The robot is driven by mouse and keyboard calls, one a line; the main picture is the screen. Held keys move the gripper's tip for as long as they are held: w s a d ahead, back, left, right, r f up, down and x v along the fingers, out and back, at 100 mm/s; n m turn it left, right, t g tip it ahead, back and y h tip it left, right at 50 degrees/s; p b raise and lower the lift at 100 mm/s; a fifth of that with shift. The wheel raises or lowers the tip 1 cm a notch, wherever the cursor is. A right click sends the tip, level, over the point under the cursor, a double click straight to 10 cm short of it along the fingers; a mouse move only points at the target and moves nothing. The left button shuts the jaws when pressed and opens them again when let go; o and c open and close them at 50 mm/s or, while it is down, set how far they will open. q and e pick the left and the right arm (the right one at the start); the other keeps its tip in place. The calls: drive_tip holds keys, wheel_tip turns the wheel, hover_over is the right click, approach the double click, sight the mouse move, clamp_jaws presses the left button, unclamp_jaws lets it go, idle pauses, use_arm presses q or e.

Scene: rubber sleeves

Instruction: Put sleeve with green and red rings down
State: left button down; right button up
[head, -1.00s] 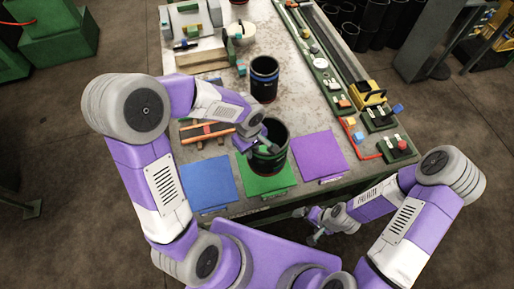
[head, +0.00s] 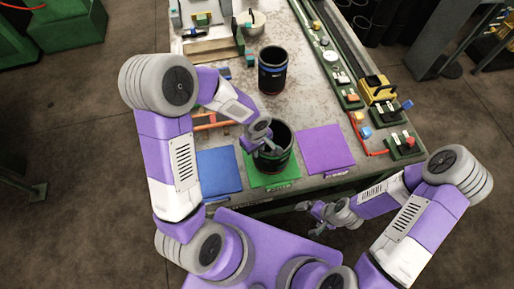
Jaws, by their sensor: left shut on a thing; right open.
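The sleeve with green and red rings (head: 275,157) is a black open-topped cylinder, upright over the green mat (head: 284,182). Its lower edge appears at the mat, but I cannot tell whether it rests there. My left gripper (head: 258,145) is shut on the sleeve's left wall near the rim and hides part of it. My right gripper (head: 315,217) is open and empty, off the table's front edge. Another black sleeve with blue rings (head: 272,72) stands upright further back on the table.
A blue mat (head: 219,172) lies left of the green one and a purple mat (head: 325,149) right of it. Orange rods (head: 212,122) lie behind my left forearm. A green rail with blocks and a yellow device (head: 377,88) line the right edge.

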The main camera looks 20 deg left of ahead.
use_arm(q)
drive_tip(key=c, duration=1.1)
unclamp_jaws()
drive_tip(key=shift+c, duration=0.2)
wheel_tip(320, 180, up, 12)
drive_tip(key=shift+s+a+r+p, duration=0.1)
drive_tip(key=shift+s+a+p, duration=0.05)
drive_tip(key=shift+p, duration=0.8)
